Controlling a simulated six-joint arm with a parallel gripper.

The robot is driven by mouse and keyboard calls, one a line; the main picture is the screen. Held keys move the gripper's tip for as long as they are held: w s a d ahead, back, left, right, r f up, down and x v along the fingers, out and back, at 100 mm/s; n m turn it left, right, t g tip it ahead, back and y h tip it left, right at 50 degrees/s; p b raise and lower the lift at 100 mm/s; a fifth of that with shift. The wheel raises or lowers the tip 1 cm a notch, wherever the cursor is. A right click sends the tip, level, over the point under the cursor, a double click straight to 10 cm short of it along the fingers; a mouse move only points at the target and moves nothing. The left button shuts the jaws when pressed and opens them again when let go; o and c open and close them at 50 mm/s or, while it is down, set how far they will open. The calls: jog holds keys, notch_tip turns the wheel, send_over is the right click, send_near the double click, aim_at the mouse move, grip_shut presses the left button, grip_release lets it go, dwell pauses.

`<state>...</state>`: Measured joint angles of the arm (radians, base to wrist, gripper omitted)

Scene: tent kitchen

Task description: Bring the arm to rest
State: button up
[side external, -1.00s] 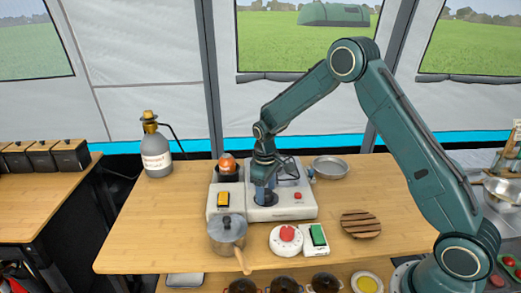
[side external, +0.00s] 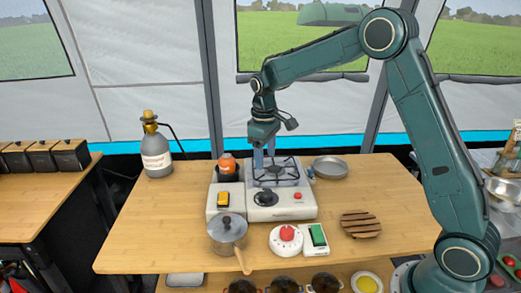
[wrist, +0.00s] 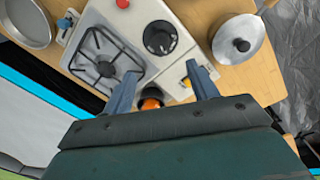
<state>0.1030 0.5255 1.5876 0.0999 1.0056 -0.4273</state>
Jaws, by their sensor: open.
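My gripper (side external: 262,156) hangs above the back of the camping stove (side external: 282,212), pointing down. In the wrist view my gripper (wrist: 160,92) shows its two blue fingers spread apart with nothing held between them. The stove's burner grate (side external: 273,170) is bare. Its black knob (side external: 265,198) is on the front part, clear of my fingers. The gas canister (side external: 227,165) with an orange top stands in the holder to the left of the burner, partly seen between the fingers in the wrist view (wrist: 151,103).
A lidded pot (side external: 227,232) stands in front of the stove. A red-dialled timer (side external: 286,239), a green-switched box (side external: 315,239) and a slatted trivet (side external: 360,224) lie to its right. A shallow pan (side external: 331,168) and a gas bottle (side external: 156,152) stand farther back. The space above the table is open.

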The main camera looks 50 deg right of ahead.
jog(key=shift+r, duration=0.45)
jog(key=shift+r, duration=0.1)
jog(key=s+a+r+m+t, duration=0.1)
jog(key=s+a+r+t, duration=0.25)
jog(key=s+r, duration=0.9)
jog(key=s+a+f+m+t, duration=0.1)
jog(key=s, duration=0.8)
jog(key=s+a+t, duration=0.1)
jog(key=s+a, duration=0.1)
jog(key=s, duration=0.8)
jog(key=shift+a+f+m+y, duration=0.15)
jog(key=shift+f+m+y, duration=0.15)
jog(key=shift+f+m, duration=0.1)
jog(key=shift+w, duration=0.1)
jog(key=shift+c, duration=0.5)
